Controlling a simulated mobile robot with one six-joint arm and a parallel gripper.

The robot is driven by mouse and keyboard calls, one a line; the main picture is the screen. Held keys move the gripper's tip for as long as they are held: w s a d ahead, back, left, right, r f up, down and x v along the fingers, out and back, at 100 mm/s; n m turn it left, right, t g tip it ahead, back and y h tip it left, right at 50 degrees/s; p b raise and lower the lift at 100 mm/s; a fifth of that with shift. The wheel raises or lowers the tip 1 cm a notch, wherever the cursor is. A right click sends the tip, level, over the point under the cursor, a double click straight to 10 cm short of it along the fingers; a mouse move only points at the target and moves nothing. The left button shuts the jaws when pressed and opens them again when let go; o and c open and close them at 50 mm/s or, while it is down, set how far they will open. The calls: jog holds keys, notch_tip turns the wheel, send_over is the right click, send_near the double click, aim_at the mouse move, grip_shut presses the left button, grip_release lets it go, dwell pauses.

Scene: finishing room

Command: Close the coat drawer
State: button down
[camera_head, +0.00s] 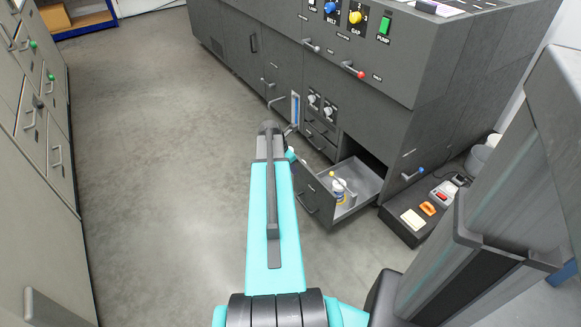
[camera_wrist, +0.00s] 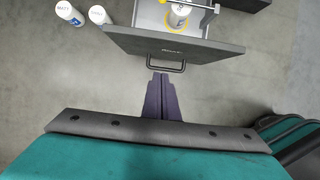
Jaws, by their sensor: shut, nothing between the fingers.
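The open drawer (camera_head: 369,187) juts from the lower part of the dark machine cabinet in the head view. It holds a white bottle (camera_head: 338,188) and other small items. In the wrist view the drawer's dark front (camera_wrist: 140,40) fills the top middle, with its bar handle (camera_wrist: 165,68) facing me. A labelled bottle (camera_wrist: 178,16) with a yellow ring shows inside the drawer. My gripper (camera_wrist: 162,76) is shut and empty, its fingertips pointing at the drawer front close to the handle. I cannot tell whether they touch it. My arm hides the gripper in the head view.
Two white bottles, one marked MATT (camera_wrist: 70,14) and another (camera_wrist: 98,14), stand left of the drawer in the wrist view. A dark tray (camera_head: 403,232) of small items lies right of the drawer. Grey cabinets (camera_head: 35,125) line the left. Open floor (camera_head: 160,150) lies between.

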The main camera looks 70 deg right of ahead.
jog(key=s+d+f+b, duration=0.2)
jog(key=s+d+f, duration=0.1)
jog(key=d+f, duration=0.2)
jog(key=shift+s+f, duration=0.15)
jog(key=shift+d, duration=0.2)
dwell(0.6)
